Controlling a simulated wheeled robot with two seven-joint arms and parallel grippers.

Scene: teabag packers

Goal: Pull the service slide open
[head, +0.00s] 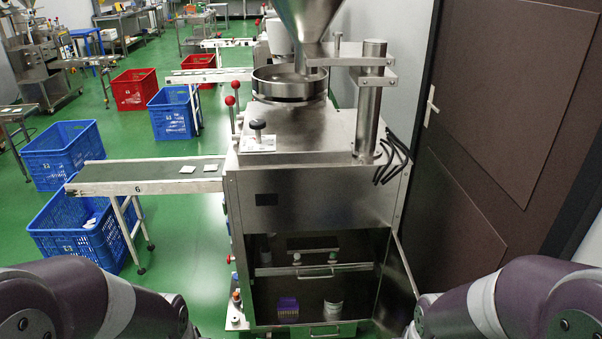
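The packing machine (300,195) stands in front of me, with its lower compartment open at the front. Inside it a horizontal metal bar (275,271) runs across, with a small plate bearing two green-topped knobs (332,258) behind. Below the bar are a purple-and-yellow block (288,307) and a pale cylinder (333,308). A pale handle (325,333) shows at the bottom edge. I cannot tell for sure which part is the service slide. My two arms come in from the lower corners; both grippers are out of view.
An open door panel (402,270) stands at the compartment's right side. A conveyor (150,172) reaches left, with blue crates (70,235) beside and below it. A dark door (495,110) is close on the right. Red-knobbed levers (232,100) stand at the machine's left.

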